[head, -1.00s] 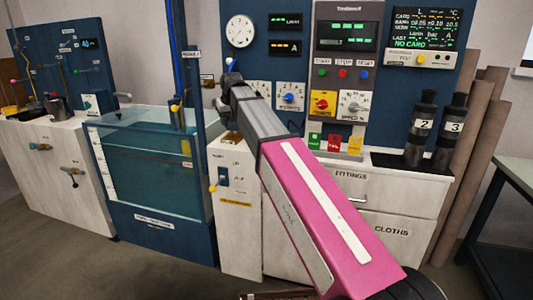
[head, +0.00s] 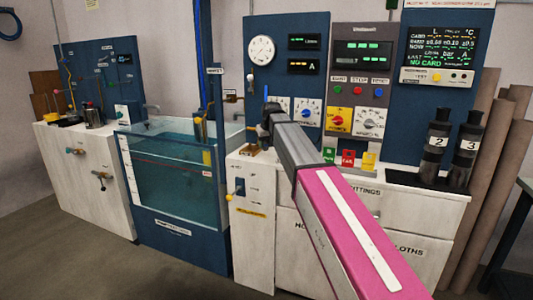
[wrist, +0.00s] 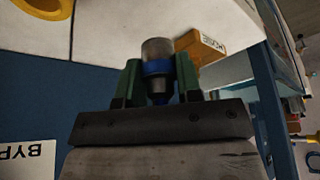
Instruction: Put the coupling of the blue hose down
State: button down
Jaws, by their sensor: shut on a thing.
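The coupling (wrist: 157,68), a grey metal cylinder with a blue band, is in the wrist view. My gripper (wrist: 158,78) is shut on it, with one green finger on each side. Its grey end points away from the gripper. In the head view my gripper (head: 268,115) is small and dark at the end of the arm, in front of the blue panel and above the white cabinet. The coupling is too small to make out surely there. The rest of the blue hose cannot be told in either view.
A wooden block (wrist: 200,46) with an upside-down label is beside the coupling in the wrist view. The water tank (head: 170,165) stands left of the arm. Dials and buttons on the blue panel (head: 318,60) are behind it. Two black cylinders (head: 434,150) stand at right.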

aim_at(267, 148)
jog(key=shift+w+d+f, duration=0.15)
jog(key=shift+d+f, duration=0.1)
jog(key=shift+f, duration=1.95)
jog(key=shift+f, duration=0.1)
jog(key=c, duration=0.8)
grip_release()
jog(key=v, duration=1.2)
jog(key=shift+w, duration=0.1)
